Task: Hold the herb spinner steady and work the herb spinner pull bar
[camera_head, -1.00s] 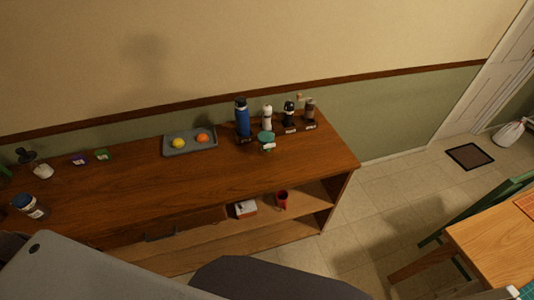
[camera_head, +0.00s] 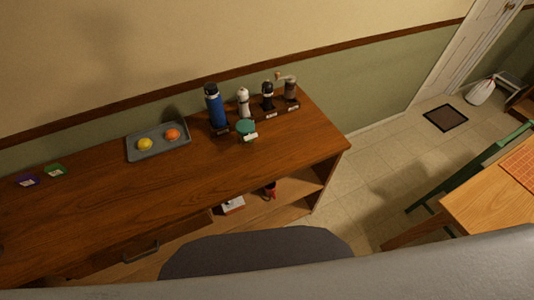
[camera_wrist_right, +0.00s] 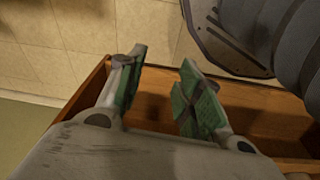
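A small teal-topped item (camera_head: 246,128), which looks like the herb spinner, stands on the wooden counter in the head view, in front of the bottle and grinders. A white tag or bar shows at its front; I cannot make out which. No gripper is near it in the head view. My right gripper (camera_wrist_right: 163,60) shows in the right wrist view with its green-padded fingers apart and nothing between them. Wooden cabinet boards and floor tiles lie beyond it. My left gripper is in neither current view.
A blue bottle (camera_head: 215,108), a white grinder (camera_head: 243,103), a black grinder (camera_head: 267,97) and a brown grinder (camera_head: 290,88) stand behind the teal item. A grey tray (camera_head: 160,154) holds yellow and orange fruit. Bare counter lies in front. A table (camera_head: 492,205) stands right.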

